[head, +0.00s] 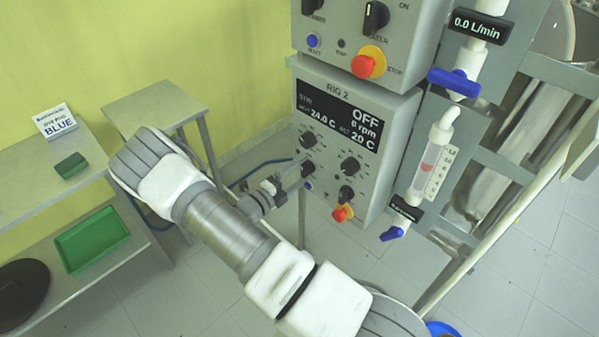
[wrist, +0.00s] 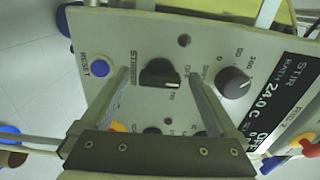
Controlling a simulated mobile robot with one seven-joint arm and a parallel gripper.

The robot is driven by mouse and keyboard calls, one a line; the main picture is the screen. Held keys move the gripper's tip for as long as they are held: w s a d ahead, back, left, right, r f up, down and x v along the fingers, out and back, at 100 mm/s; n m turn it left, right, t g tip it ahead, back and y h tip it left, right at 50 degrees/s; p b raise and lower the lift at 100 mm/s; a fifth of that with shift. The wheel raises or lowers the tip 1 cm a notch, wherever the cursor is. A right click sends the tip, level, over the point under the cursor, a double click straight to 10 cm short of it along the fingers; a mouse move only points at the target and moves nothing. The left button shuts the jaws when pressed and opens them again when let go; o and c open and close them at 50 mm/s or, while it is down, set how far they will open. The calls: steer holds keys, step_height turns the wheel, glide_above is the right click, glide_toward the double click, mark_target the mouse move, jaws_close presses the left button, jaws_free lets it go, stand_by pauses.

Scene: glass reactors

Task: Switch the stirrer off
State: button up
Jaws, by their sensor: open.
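The RIG 2 control box (head: 372,192) has a display (head: 338,117) reading OFF, 0 rpm, 24.0 C and 20 C. The black stirrer knob (wrist: 160,73), labelled STIRRER, shows in the wrist view. A pale mark shows at its lower right; I cannot tell for certain which label it points to. My gripper (wrist: 158,80) is open, with one finger on either side of the knob in that view. I cannot tell whether they touch it. In the head view my gripper (head: 298,163) reaches the left side of the box front.
A blue RESET button (wrist: 100,68) and a second dial (wrist: 234,83) flank the stirrer knob. A red stop button (head: 342,213) is low on the box. Another control box (head: 335,25) sits above. Blue-handled valves (head: 453,82) are at right, shelves (head: 85,260) at left.

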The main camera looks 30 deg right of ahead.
steer(key=b+v, duration=0.1)
steer(key=v, duration=1.6)
steer(key=shift+r, duration=0.1)
steer(key=s+d+r+m+g+y, duration=0.2)
steer(key=s+r+m+g+y, duration=0.2)
steer(key=r+m, duration=0.45)
steer(key=s+d+r+m+g+y, duration=0.35)
steer(key=s+r+m+y, duration=0.2)
steer(key=m, duration=0.65)
steer(key=s+a+r+m+t+y, duration=0.1)
steer(key=s+r+m+t+y, duration=0.2)
steer(key=m, duration=0.7)
steer(key=s+a+r+m+t+y, duration=0.2)
steer(key=s+r+m+t+y, duration=0.2)
steer(key=r+m, duration=0.5)
steer(key=shift+s+a+r+m, duration=0.2)
steer(key=shift+s+r+m, duration=0.15)
steer(key=shift+s+r, duration=0.9)
steer(key=shift+s+f+y, duration=0.1)
steer(key=shift+f+y, duration=0.05)
steer(key=shift+y, duration=0.1)
steer(key=shift+c, duration=0.3)
